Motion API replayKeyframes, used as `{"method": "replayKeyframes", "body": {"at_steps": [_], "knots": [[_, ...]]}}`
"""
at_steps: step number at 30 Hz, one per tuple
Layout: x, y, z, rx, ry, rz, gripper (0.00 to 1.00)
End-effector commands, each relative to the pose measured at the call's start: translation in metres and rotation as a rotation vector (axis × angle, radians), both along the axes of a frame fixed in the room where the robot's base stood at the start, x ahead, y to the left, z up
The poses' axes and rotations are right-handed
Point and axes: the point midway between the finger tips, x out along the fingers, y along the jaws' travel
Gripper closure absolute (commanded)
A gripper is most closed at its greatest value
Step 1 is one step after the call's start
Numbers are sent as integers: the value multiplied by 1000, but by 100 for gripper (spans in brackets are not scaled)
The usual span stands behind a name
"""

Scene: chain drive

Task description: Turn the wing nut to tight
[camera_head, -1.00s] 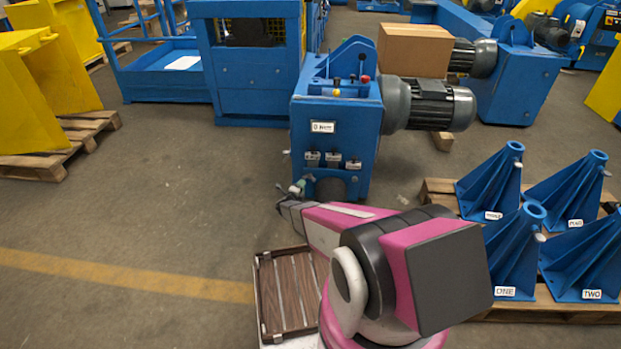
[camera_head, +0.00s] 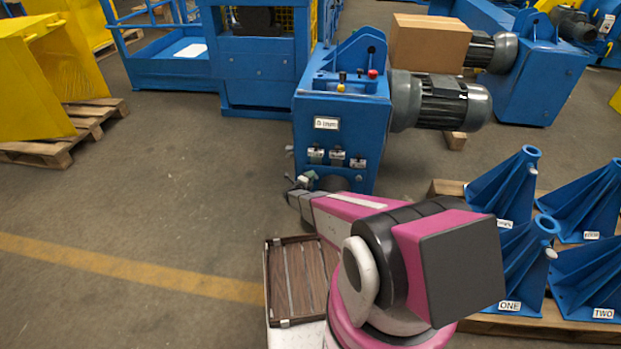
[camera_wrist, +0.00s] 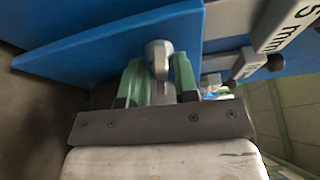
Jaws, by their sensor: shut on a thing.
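In the wrist view, a grey metal piece with a rounded end, which looks like the wing nut (camera_wrist: 158,50), sits between the two green fingers of my gripper (camera_wrist: 158,82). The fingers are shut on it, one on each side. Its wings and thread are not clear. It stands against a blue panel (camera_wrist: 110,45). In the head view, my gripper (camera_head: 300,183) is small, at the lower left front of the blue machine housing (camera_head: 340,130), and the nut cannot be made out there.
A grey motor (camera_head: 440,100) juts from the housing's right side. Labelled tags (camera_head: 337,155) hang on its front; the wrist view shows a "5 mm" tag (camera_wrist: 290,25) close by. Blue brackets (camera_head: 515,255) stand on a pallet at right. Floor at left is open.

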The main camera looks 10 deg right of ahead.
Motion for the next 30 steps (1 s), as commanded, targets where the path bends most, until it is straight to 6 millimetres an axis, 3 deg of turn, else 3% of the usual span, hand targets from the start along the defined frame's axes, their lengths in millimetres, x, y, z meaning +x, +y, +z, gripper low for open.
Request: {"method": "replayKeyframes", "body": {"at_steps": [14,30], "knots": [[-1,0,1,120,-38,0,96],[-1,-2,4,584,-189,-2,96]]}}
